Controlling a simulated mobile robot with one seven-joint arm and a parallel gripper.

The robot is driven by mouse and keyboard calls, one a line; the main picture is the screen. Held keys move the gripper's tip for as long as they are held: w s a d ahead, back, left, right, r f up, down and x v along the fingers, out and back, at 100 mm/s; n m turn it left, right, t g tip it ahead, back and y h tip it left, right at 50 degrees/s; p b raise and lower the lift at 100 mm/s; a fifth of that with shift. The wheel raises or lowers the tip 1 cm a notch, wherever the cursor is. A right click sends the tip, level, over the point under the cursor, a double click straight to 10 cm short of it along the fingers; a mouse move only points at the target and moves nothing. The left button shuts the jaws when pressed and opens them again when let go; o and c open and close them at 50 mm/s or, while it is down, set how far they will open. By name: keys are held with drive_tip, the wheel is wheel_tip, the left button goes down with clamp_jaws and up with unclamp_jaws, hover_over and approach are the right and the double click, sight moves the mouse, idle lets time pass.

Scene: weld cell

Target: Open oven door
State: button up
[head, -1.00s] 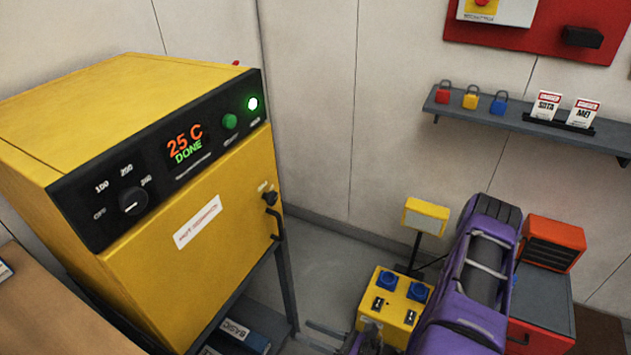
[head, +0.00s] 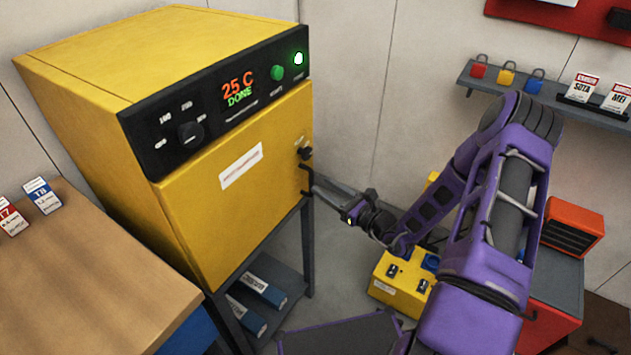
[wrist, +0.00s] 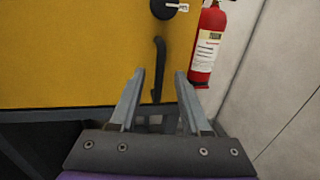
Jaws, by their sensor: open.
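The yellow oven (head: 240,185) stands at the left in the head view, its front door shut. Its black panel (head: 225,105) reads 25 C and DONE, with a green light lit. A dark vertical handle (wrist: 158,68) is on the door's right side, below a black latch knob (wrist: 168,8); the handle also shows in the head view (head: 308,180). My gripper (wrist: 158,80) is open and empty. Its two fingers point toward the door, with the handle's lower part seen between or just beyond the left fingertip. I cannot tell whether they touch.
A red fire extinguisher (wrist: 207,45) is by the wall right of the oven. A wooden table (head: 80,270) with small labelled boxes is at the left. A yellow box (head: 400,285) and an orange unit (head: 572,228) stand behind my arm. A shelf (head: 560,88) holds padlocks.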

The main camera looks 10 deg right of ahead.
drive_tip(key=shift+x, duration=2.1)
clamp_jaws()
